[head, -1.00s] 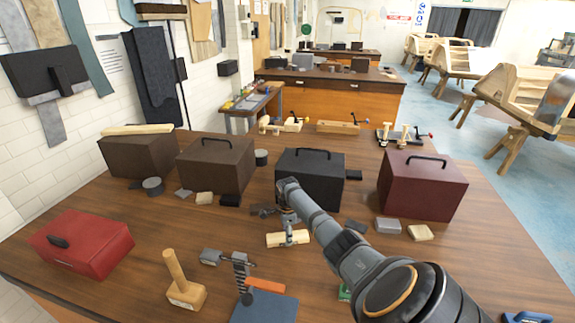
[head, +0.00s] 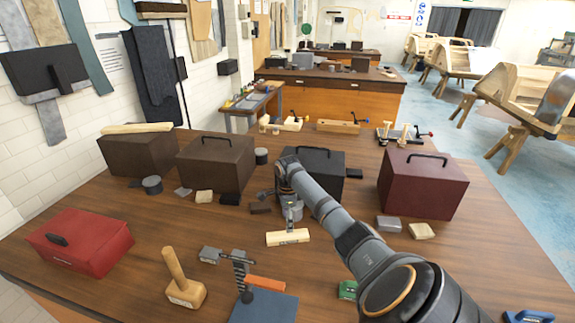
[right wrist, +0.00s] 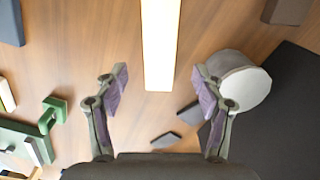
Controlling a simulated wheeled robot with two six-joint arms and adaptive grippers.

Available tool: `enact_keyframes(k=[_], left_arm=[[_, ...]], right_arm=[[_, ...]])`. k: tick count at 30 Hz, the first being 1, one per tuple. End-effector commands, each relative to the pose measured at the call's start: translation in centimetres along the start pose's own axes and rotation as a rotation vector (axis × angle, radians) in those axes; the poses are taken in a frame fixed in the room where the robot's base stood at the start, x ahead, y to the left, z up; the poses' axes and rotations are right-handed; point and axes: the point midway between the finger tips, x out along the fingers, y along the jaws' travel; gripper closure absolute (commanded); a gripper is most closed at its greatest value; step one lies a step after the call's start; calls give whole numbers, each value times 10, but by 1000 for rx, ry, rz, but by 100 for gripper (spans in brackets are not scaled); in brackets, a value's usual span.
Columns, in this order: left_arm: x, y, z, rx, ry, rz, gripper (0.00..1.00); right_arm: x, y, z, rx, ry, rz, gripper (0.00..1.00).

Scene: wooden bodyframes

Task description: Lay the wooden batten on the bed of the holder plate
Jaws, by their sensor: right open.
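The wooden batten (head: 288,237) is a short pale bar with dark marks on its near side, lying on the brown table. My right gripper (head: 291,212) is open and empty, just above and behind it in the head view. In the right wrist view the batten (right wrist: 160,40) runs down from the top edge. Its lower end shows between the open fingertips (right wrist: 160,82), apart from both. A blue plate (head: 264,308) with a dark upright post and an orange bar is at the front; it seems to be the holder plate. Its near part is cut off. My left gripper is not in view.
A black box (head: 325,165) stands behind my right gripper, with a dark red box (head: 422,184) to its right. A mallet (head: 181,280) stands left of the blue plate. A green piece (head: 347,290) lies to its right, partly behind my arm. A red case (head: 82,243) is at left.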

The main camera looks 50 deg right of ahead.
Motion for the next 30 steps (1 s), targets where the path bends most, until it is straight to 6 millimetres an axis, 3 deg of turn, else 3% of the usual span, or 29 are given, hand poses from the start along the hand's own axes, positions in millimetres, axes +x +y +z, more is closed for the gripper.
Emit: enact_keyframes(k=[6,12,17,22,30], left_arm=[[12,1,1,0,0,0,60],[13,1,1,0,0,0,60],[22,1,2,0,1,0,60],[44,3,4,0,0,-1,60],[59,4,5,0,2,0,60]], right_arm=[[-37,-1,0,0,-1,-2,31],[-48,0,0,0,-1,0,30],[-32,-2,6,8,54,4,26],[-2,-1,30,15,276,14,26],[-10,8,63,-1,552,5,26]])
